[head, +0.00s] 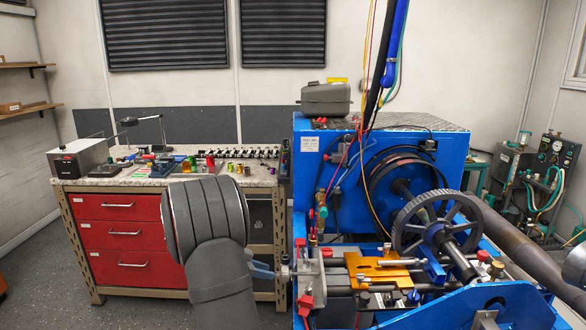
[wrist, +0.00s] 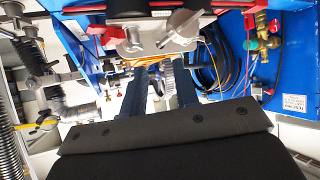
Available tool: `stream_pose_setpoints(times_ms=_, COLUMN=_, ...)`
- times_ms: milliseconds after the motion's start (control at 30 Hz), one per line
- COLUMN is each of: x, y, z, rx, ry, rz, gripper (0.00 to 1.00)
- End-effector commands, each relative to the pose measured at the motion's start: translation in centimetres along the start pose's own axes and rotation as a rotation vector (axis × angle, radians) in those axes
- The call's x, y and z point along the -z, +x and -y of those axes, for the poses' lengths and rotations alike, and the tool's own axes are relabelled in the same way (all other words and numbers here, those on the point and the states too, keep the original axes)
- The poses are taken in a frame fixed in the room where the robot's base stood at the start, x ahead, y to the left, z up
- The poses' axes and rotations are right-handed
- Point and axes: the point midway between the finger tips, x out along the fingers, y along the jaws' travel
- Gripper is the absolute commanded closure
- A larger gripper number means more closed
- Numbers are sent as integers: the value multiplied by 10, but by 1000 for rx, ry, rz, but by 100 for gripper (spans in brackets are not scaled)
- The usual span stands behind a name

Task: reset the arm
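My arm's thick grey links (head: 205,225) stand in the middle foreground of the head view, in front of the workbench. Bluish fingers of my gripper (head: 263,270) show just right of them, pointing at the left side of the blue dyno rig (head: 330,170). In the wrist view, the two blue-grey fingers of my gripper (wrist: 159,82) reach out past a dark plate. They stand apart with a gap between them, and I see nothing held. Rig parts show beyond the tips; whether any touch the fingers, I cannot tell.
A workbench with red drawers (head: 122,235) stands behind my arm, its top full of small parts. The rig carries a dark toothed wheel (head: 437,222), an orange block (head: 375,266) and red clamps. Cables (head: 385,50) hang down over it.

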Motion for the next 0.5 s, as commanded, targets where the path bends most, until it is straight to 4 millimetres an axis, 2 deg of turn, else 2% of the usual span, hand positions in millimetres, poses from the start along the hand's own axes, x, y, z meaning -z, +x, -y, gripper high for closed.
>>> stream_pose_setpoints(times_ms=500, x=-51, y=-86, z=19, rx=137, ry=-26, rz=-166, gripper=72)
